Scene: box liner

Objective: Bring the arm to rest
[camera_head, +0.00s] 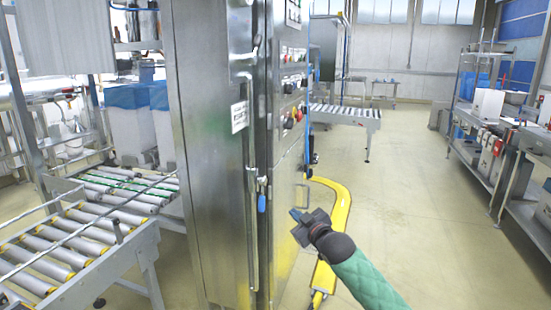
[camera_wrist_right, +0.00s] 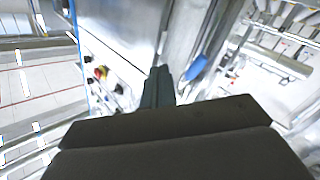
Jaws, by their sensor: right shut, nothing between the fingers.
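My right arm (camera_head: 368,282), in a green sleeve, comes in from the lower right of the head view. Its gripper (camera_head: 297,215) is held out in front of the steel cabinet's lower front side, with the fingers pointing left toward it. In the right wrist view the gripper fingers (camera_wrist_right: 158,85) are together with nothing between them. I cannot tell whether the fingertips touch the cabinet. My left gripper is not in view.
A tall steel control cabinet (camera_head: 208,150) with knobs and buttons stands close ahead. A roller conveyor (camera_head: 50,250) is at the left. A yellow floor guard (camera_head: 340,215) runs beside the cabinet. Steel shelving (camera_head: 480,165) stands at the right. The floor (camera_head: 415,215) between is clear.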

